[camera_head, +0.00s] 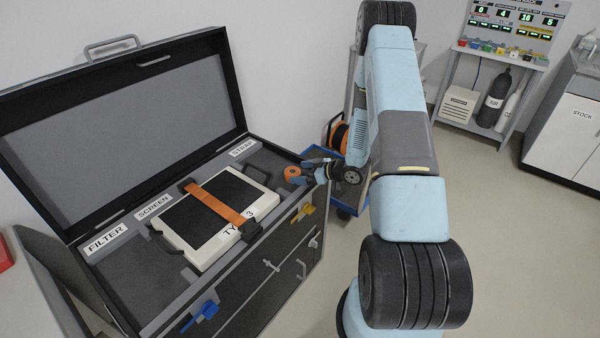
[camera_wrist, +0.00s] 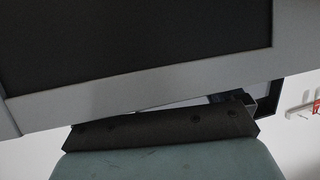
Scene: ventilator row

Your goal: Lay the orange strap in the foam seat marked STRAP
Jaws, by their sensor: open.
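An open dark case holds grey foam with seats labelled FILTER (camera_head: 106,240), SCREEN (camera_head: 153,207) and STRAP (camera_head: 243,148). A white-framed panel (camera_head: 190,256), its lettering partly covered, lies across the middle. An orange strap (camera_head: 217,200) with black ends runs across the panel. A small orange coil (camera_head: 292,173) is at the case's right end, below the STRAP label. My gripper (camera_head: 304,174) is open, its fingertips just right of this coil. I cannot tell whether the coil touches the foam or the fingers. The fingertips do not show clearly in the wrist view.
The raised lid (camera_head: 130,120) stands behind the foam. A blue cart (camera_head: 347,195) with an orange reel (camera_head: 341,137) is right of the case. A shelf with gas cylinders (camera_head: 494,98) and a STOCK cabinet (camera_head: 565,130) stand farther right. The floor (camera_head: 520,250) is clear there.

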